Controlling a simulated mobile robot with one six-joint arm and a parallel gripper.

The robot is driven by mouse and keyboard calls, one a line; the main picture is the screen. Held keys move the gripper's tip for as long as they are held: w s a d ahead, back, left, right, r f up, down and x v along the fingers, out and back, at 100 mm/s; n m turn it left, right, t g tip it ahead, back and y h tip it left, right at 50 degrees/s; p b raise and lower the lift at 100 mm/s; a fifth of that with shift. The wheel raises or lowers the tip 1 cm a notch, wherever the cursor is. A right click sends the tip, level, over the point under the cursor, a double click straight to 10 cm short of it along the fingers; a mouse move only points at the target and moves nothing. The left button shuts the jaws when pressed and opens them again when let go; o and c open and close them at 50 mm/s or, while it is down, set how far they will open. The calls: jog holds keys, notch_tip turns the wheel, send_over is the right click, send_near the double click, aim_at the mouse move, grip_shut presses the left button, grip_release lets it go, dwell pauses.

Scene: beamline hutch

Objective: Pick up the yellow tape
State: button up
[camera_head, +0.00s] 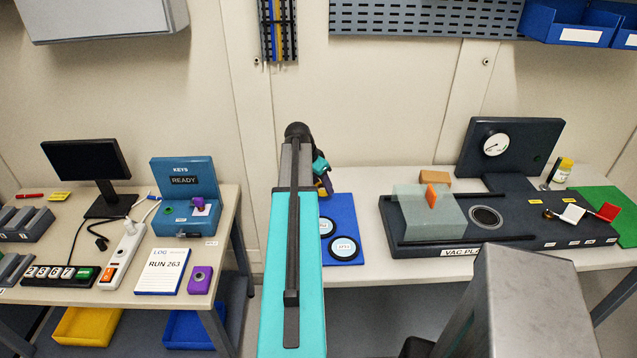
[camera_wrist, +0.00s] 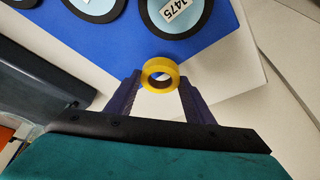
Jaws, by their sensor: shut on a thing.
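The yellow tape (camera_wrist: 160,86) is a small ring with an open centre. In the wrist view it sits between the two purple fingers of my gripper (camera_wrist: 160,88), at their tips. The gripper is shut on it. Behind the tape are a blue mat and a pale table top; I cannot tell how high above them it is.
The blue mat (camera_head: 344,212) bears round dark-rimmed discs with labels. To its right stands the black vacuum plate (camera_head: 540,224) with a clear block and gauge panel. On the left table (camera_head: 125,272) are a monitor, key box, power strip and log book. A gap separates the tables.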

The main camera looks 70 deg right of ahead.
jog(key=shift+s+a+r+b, duration=0.1)
jog(key=shift+s+a+b, duration=0.2)
jog(key=shift+s+a, duration=0.45)
jog(key=shift+s+a+r+b, duration=0.1)
jog(key=shift+s+a+b, duration=0.15)
jog(key=shift+s+a, duration=0.5)
jog(key=shift+s+a+r+b, duration=0.1)
jog(key=shift+s+a+b, duration=0.25)
jog(key=shift+a, duration=0.7)
